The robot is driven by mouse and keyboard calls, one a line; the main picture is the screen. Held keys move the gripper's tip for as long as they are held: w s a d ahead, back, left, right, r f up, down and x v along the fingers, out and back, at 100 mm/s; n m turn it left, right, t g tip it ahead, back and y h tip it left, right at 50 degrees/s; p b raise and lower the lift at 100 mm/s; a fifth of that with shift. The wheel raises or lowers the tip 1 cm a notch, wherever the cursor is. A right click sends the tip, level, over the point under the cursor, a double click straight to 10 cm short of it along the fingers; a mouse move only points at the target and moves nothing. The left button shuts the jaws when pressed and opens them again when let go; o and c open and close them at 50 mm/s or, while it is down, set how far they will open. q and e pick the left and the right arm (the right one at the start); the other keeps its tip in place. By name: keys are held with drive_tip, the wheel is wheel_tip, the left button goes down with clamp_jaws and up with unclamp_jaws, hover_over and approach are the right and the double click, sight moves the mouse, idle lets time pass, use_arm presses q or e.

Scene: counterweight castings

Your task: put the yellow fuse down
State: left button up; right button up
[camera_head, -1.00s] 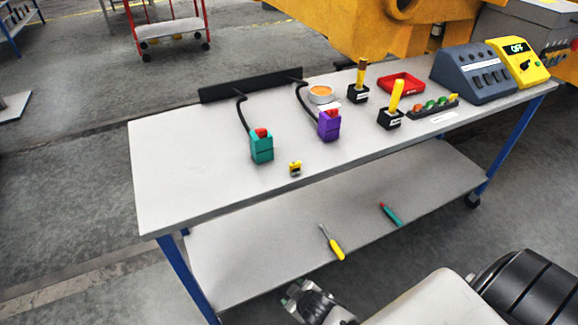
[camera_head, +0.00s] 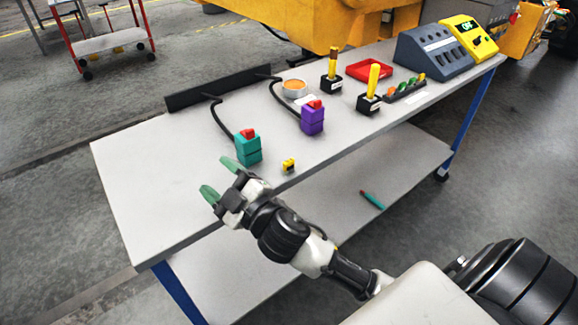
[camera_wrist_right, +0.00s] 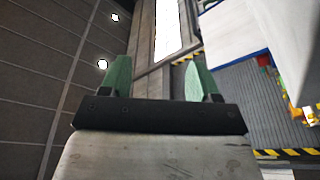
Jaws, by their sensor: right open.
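The yellow fuse (camera_head: 289,165), small with a dark band, stands on the tabletop near the front edge of the table (camera_head: 150,185), to the right of the teal block with a red top (camera_head: 248,148). My right gripper (camera_head: 219,177) is open with green fingertips and nothing between them. It is above the table's front left part, left of the fuse and apart from it. In the right wrist view the open fingers (camera_wrist_right: 158,78) point toward a wall and a far opening, and the fuse is not visible there. My left gripper is not in view.
A purple block with a red top (camera_head: 313,117) and two yellow-handled levers (camera_head: 374,80) stand further right. A red tray (camera_head: 370,70) and a grey console (camera_head: 432,52) are at the back right. The left tabletop is clear. A teal tool (camera_head: 372,200) lies on the lower shelf.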

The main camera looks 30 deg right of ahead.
drive_tip(key=a+r+n+g+y, duration=0.2)
drive_tip(key=a+r+n+y, duration=0.3)
drive_tip(key=n+y, duration=0.35)
drive_tip(key=n+g+h, duration=1.4)
drive_tip(key=n+g, duration=0.3)
drive_tip(key=g, duration=0.1)
approach(289, 161)
wheel_tip(289, 161, down, 5)
drive_tip(key=shift+r, duration=0.1)
wheel_tip(289, 161, down, 5)
drive_tip(key=shift+f+p, duration=0.2)
drive_tip(key=shift+p, duration=0.55)
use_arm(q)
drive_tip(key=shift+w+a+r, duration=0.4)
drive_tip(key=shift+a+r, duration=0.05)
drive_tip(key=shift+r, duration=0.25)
